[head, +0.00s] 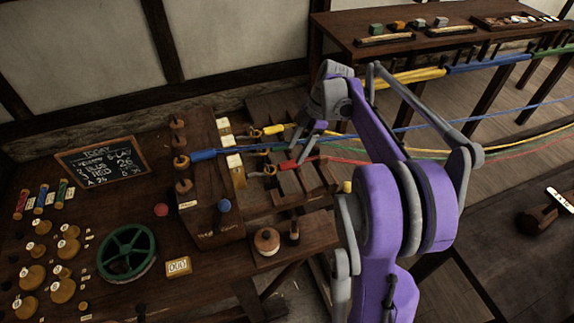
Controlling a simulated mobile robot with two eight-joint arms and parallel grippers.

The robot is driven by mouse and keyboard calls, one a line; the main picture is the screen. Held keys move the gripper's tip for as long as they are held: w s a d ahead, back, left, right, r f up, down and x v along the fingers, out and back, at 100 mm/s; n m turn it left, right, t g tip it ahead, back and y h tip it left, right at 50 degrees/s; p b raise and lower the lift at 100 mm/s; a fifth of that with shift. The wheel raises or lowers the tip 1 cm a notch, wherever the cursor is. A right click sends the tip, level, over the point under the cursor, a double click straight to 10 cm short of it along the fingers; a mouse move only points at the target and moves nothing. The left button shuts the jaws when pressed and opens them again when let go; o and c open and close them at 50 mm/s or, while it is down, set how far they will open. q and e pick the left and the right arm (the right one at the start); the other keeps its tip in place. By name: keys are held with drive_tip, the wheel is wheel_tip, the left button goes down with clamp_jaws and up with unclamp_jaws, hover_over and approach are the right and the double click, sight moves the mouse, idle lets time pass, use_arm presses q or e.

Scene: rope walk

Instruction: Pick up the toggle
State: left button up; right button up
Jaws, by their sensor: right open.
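I cannot tell for sure which piece is the toggle. A small dark upright peg (293,232) stands at the right front of the bench, next to a round wooden top (267,241). My right gripper (304,146) is open above the slotted wooden rack (287,183), near the ends of the coloured ropes. It is behind and above the peg and apart from it. I see nothing held between its fingers. My left gripper is out of view.
Ropes run to the right past my arm. A green wheel (126,252), chalkboard (103,162) and several spools crowd the bench. A second table (350,25) stands behind.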

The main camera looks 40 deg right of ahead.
sight(291, 162)
drive_tip(key=x, duration=0.4)
drive_tip(key=shift+f, duration=0.25)
drive_tip(key=shift+c, duration=0.2)
clamp_jaws()
